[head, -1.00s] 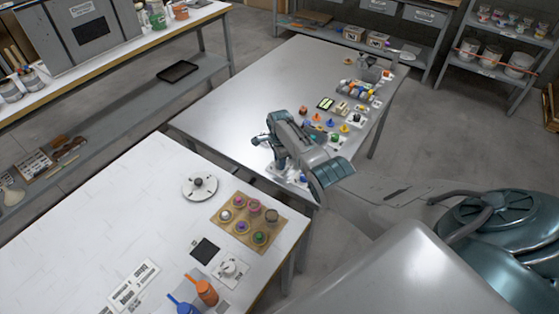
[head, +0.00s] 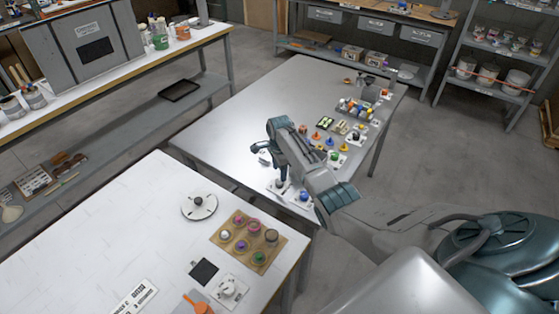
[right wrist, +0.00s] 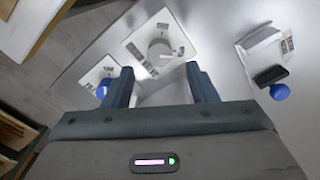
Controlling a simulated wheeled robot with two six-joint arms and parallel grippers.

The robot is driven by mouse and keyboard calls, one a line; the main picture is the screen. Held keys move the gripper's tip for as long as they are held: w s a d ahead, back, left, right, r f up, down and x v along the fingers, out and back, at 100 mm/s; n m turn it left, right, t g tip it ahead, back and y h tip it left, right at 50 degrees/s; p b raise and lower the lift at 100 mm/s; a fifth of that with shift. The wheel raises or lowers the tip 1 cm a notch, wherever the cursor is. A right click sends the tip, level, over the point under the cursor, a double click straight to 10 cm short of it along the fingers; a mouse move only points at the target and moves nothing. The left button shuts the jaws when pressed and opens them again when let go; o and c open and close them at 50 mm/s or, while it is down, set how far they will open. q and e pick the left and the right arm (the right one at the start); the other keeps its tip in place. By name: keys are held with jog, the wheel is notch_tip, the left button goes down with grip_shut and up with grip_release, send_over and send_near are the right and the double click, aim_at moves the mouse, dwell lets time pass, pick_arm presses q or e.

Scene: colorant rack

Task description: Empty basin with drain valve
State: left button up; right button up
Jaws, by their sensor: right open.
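My right gripper (head: 281,176) is over the near corner of the grey metal table (head: 240,120). In the right wrist view its two fingers (right wrist: 162,90) are apart with nothing held between them. Just beyond the fingertips, a white plate (right wrist: 135,42) carries a pale round fixture (right wrist: 160,52). A blue knob (right wrist: 102,89) on another white plate shows beside the left finger; it also shows in the head view (head: 304,196). A white bracket with a black part and a blue knob (right wrist: 279,92) stands to the right. I cannot tell which fixture is the basin. My left gripper is out of view.
Several small coloured parts (head: 329,141) line the right side of the metal table; its left side is clear. A white table (head: 100,230) in front holds a round disc (head: 199,206) and a brown tray of jars (head: 232,258). Shelves stand behind.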

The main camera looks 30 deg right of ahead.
aim_at(279, 181)
jog(key=shift+r+b, duration=0.55)
jog(key=shift+r, duration=2.2)
